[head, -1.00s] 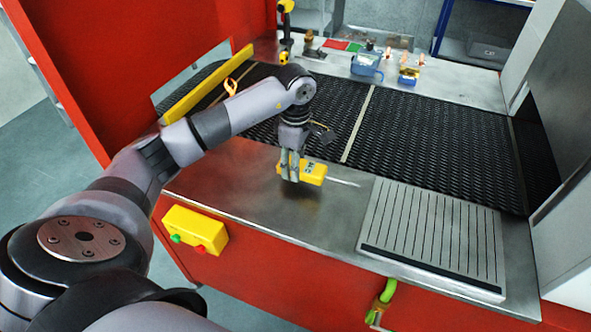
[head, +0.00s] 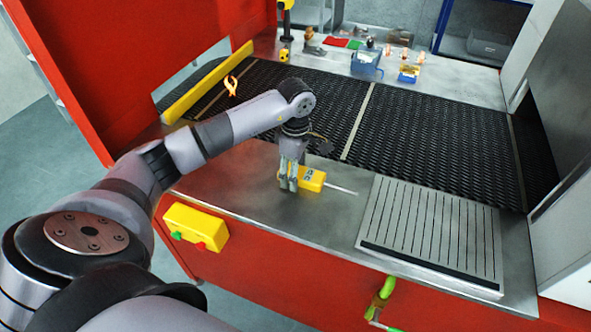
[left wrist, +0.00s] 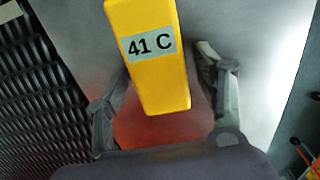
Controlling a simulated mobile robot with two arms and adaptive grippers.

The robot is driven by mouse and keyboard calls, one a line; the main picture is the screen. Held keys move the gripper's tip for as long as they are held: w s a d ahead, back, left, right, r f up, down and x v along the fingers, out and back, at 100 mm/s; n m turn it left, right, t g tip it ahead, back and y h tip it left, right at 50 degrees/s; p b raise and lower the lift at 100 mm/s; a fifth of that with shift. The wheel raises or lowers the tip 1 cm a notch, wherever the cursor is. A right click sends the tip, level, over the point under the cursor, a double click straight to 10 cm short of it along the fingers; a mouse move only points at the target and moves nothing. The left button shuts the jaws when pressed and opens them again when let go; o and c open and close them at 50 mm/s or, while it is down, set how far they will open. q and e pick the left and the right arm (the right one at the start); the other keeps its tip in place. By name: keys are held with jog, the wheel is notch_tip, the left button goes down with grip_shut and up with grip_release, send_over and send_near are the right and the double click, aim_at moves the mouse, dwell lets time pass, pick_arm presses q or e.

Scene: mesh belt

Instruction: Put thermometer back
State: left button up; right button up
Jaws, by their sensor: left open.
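The yellow thermometer (head: 313,180) lies on the bare metal ledge in front of the mesh belt, its thin probe pointing right. In the left wrist view its yellow body (left wrist: 160,70) shows a "41 C" display. My left gripper (head: 288,186) is low over the ledge at the thermometer's left end. In the left wrist view its fingers (left wrist: 165,110) stand apart on either side of the body, with visible gaps. My right gripper is not in view.
A grooved grey plate (head: 430,232) lies on the ledge to the right. The black mesh belt (head: 430,135) runs behind. A yellow button box (head: 196,227) is on the red front. A blue container (head: 366,63) and small items stand on the far ledge.

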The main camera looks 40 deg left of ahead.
pick_arm(q)
jog(key=shift+r, duration=0.5)
notch_tip(320, 180, up, 11)
jog(key=b, duration=0.3)
jog(key=shift+r, duration=0.15)
